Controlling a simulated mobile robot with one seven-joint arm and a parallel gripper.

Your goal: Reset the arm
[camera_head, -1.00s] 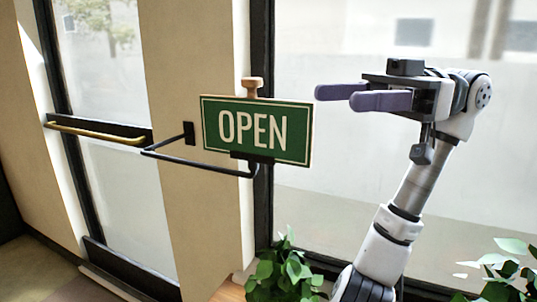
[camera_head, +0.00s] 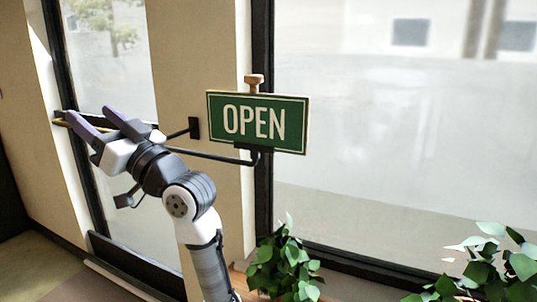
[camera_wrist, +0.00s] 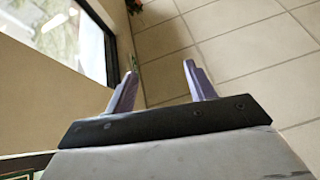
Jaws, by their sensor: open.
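My gripper (camera_head: 92,122) is at the left in the head view, in front of the glass door, with its purple fingers apart and nothing between them. In the wrist view my gripper (camera_wrist: 160,72) also shows spread and empty, with the tiled floor beyond. A green OPEN sign (camera_head: 257,122) with a wooden knob (camera_head: 254,81) on top hangs on a black bracket (camera_head: 212,155) to the right of my arm. My gripper is apart from the sign. My arm hides part of the bracket and most of the door's brass bar (camera_head: 61,122).
Leafy plants stand low at the middle (camera_head: 284,266) and at the right (camera_head: 487,268). A large window (camera_head: 400,150) fills the right side. The beige wall (camera_head: 195,60) is close to my arm. Tiled floor (camera_wrist: 240,45) is open in the wrist view.

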